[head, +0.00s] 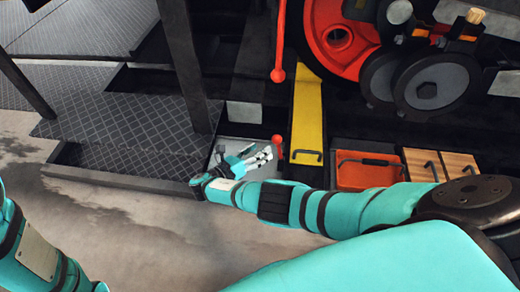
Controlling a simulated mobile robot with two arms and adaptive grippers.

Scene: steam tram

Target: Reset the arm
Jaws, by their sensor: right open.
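My right arm (330,208) is teal with black bands and reaches in from the right across the middle of the head view. Its wrist bends at the left end, and my right gripper (265,156) points back to the right with pale fingers. The gripper is open and appears over a grey tray (243,143) at the edge of the machine. I cannot tell whether it touches the tray. Part of my left arm (38,252) shows at the lower left; its gripper is out of view.
A yellow panel with a handle (307,115), an orange bin (368,172) and wooden drawers (440,164) line the machine's edge. A red lever (279,45) and red wheel (340,38) stand behind. Dark posts (183,65) rise from the tread-plate platform (125,120). Concrete floor (140,225) is clear.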

